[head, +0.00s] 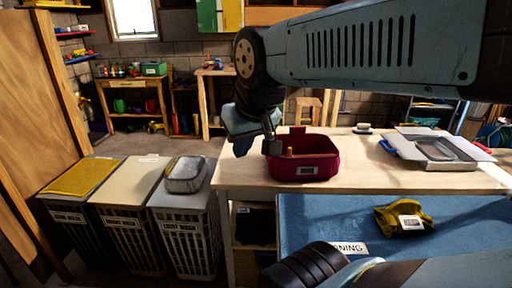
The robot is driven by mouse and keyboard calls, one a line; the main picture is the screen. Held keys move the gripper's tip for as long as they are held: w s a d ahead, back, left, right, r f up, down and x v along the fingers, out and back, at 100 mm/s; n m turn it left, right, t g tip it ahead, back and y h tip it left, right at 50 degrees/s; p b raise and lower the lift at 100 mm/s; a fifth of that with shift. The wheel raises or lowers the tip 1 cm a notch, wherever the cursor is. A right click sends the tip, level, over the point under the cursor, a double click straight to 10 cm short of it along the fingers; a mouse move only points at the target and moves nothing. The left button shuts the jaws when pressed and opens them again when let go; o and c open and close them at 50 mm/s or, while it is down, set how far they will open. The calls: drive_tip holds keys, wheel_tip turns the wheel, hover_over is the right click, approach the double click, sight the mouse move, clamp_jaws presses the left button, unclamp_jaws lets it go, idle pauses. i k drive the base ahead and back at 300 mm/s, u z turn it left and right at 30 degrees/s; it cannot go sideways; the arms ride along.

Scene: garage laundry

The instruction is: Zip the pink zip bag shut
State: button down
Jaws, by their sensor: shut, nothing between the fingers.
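I cannot tell whether the fingers touch the bag. The gripper and wrist hide part of its left rear side.
A yellow labelled item (405,218) lies on the blue surface in front.

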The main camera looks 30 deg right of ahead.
sight(289, 155)
drive_tip(key=z, duration=0.05)
drive_tip(key=k, duration=1.1)
drive_tip(key=z, duration=0.55)
drive_tip(key=i, duration=1)
drive_tip(key=u, duration=0.05)
